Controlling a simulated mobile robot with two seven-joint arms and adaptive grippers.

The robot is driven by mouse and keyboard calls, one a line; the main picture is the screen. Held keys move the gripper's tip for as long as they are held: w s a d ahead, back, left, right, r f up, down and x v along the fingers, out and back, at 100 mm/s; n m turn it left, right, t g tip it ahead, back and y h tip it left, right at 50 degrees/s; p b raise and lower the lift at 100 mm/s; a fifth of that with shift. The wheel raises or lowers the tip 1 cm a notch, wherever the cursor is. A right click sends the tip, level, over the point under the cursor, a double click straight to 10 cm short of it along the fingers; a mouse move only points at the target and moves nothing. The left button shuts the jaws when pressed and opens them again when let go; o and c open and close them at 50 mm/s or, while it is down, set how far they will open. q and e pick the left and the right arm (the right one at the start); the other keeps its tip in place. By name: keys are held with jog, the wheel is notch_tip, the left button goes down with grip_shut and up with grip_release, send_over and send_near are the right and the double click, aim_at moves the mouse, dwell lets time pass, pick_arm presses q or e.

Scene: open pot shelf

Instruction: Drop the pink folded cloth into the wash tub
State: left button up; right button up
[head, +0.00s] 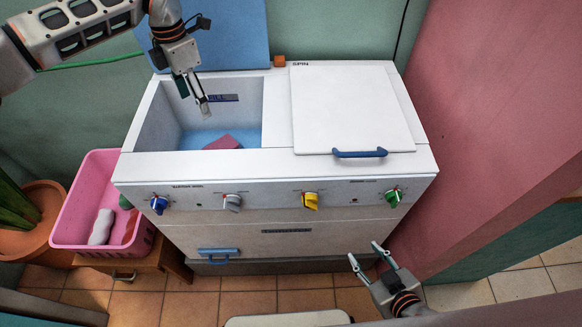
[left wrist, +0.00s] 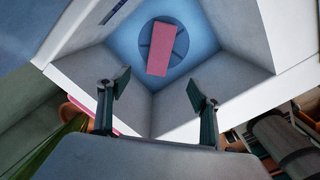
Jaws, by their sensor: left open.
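The pink folded cloth (head: 222,142) lies on the blue floor of the wash tub (head: 190,137), at the left of the white washing machine. In the left wrist view the cloth (left wrist: 167,49) lies across the round disc in the tub's blue bottom (left wrist: 205,55). My left gripper (head: 192,98) is above the tub opening, apart from the cloth. In the left wrist view my left gripper (left wrist: 155,90) shows its fingers spread with nothing between them. My right gripper (head: 371,255) is open and empty in front of the machine, low at the right.
The white spin lid (head: 350,105) with a blue handle is closed at the right. A blue lid (head: 235,35) stands raised behind the tub. A pink basket (head: 80,205) with a white and a red item stands at the left, beside a potted plant (head: 30,215).

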pick_arm(q)
notch_tip(320, 180, up, 10)
jog(key=shift+r, duration=0.25)
dwell(0.4)
